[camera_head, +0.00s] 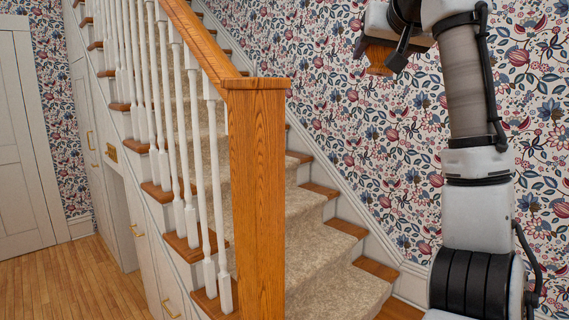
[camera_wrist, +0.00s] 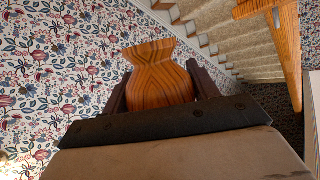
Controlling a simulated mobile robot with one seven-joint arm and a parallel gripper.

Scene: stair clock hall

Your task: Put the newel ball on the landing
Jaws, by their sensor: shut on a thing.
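The newel ball (camera_wrist: 160,76) is a turned piece of orange-brown wood with a narrow neck and a flared end. My gripper (camera_wrist: 162,88) is shut on it, with a dark finger on each side in the wrist view. In the head view my gripper (camera_head: 384,46) is high at the upper right, in front of the wallpaper, and the newel ball (camera_head: 378,60) shows partly below it. The landing cannot be made out in either view.
A square wooden newel post (camera_head: 257,190) with a flat cap stands at the stair foot. White balusters (camera_head: 190,150) and a wooden handrail (camera_head: 200,40) rise to the left. Carpeted stairs (camera_head: 310,240) climb behind, beside a floral-papered wall (camera_head: 330,70).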

